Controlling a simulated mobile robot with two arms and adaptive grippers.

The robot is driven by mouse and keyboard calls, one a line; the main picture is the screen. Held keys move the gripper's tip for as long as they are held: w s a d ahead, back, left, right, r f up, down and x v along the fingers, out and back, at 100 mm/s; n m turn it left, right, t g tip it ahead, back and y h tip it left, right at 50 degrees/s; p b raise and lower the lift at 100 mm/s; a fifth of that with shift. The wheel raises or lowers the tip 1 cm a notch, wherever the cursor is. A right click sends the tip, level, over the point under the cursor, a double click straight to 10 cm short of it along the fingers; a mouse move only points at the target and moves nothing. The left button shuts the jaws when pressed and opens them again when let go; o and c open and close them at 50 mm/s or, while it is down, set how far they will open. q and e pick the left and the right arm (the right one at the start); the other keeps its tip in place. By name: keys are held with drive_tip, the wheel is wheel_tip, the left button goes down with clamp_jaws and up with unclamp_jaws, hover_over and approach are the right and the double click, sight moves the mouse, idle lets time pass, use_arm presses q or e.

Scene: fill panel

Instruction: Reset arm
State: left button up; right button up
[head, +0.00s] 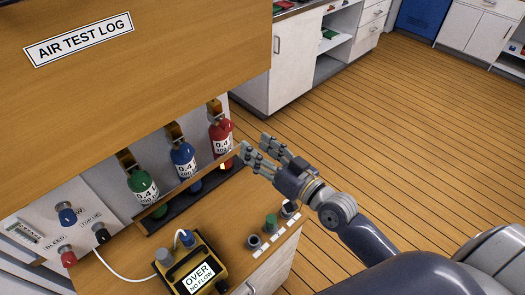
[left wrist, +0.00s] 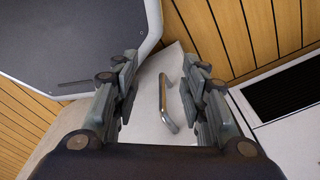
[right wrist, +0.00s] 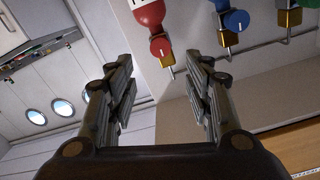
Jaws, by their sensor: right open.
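My right gripper (head: 256,147) is open and empty in the head view, beside the red bottle (head: 221,137) and above the wooden counter. In the right wrist view its fingers (right wrist: 161,72) are spread, with the upside-down red bottle (right wrist: 147,14) beyond them and nothing between them. My left gripper does not show in the head view. In the left wrist view its fingers (left wrist: 161,78) are apart and empty, with a metal handle (left wrist: 167,102) on a pale front beyond them.
A blue bottle (head: 183,160) and a green bottle (head: 143,187) stand in the rack. A yellow meter (head: 192,268) reading "OVER NO FLOW" sits on the counter (head: 222,208), near small holders (head: 271,223). The wooden panel (head: 150,65) overhangs. Open floor (head: 400,130) lies right.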

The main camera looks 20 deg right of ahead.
drive_tip(key=shift+s+d, duration=0.25)
drive_tip(key=shift+s, duration=0.35)
